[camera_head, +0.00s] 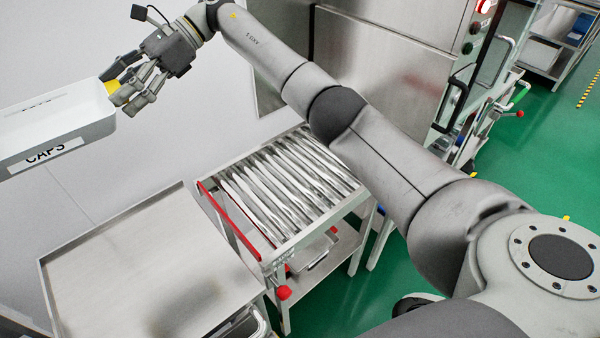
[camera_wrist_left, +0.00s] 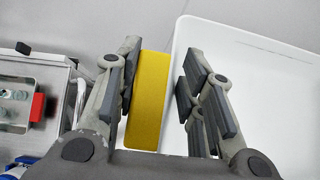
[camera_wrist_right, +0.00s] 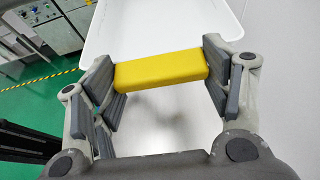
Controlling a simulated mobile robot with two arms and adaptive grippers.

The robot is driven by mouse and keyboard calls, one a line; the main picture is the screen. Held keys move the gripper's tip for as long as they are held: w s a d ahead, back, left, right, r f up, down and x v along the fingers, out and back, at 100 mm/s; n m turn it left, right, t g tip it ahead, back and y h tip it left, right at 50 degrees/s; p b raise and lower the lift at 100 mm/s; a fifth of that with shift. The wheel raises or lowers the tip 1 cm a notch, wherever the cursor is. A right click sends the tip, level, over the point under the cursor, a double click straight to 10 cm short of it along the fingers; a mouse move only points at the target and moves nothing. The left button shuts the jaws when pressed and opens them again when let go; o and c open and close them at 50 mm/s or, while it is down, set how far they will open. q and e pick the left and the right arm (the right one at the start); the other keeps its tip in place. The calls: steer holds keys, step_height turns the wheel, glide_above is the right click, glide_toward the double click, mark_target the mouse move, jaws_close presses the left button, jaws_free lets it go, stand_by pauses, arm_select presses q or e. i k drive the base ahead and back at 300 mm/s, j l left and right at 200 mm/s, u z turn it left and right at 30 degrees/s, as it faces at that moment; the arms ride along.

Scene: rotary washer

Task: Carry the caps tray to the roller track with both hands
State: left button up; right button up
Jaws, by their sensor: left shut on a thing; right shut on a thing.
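The white caps tray (camera_head: 62,142), with a CAPS label on its side, is held up at the left edge of the head view, which cuts off its far part. My right gripper (camera_head: 122,92) is shut on the yellow handle at its near end. That yellow handle (camera_wrist_right: 160,69) spans between the fingers in the right wrist view. In the left wrist view my left gripper (camera_wrist_left: 160,75) is shut on the other yellow handle (camera_wrist_left: 148,100), beside the white tray wall. The left gripper is outside the head view. The roller track (camera_head: 290,185) has bare metal rollers.
A steel table (camera_head: 140,265) with a raised rim stands left of the roller track, its visible top empty. A red bar (camera_head: 230,220) runs along the track's left end. A steel machine (camera_head: 375,75) stands behind the track. Green floor is open at right.

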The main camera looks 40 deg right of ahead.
mark_target(290, 185)
steer(key=i+z, duration=0.1)
steer(key=z, duration=0.85)
steer(key=i+j+z, duration=0.1)
steer(key=z, duration=0.35)
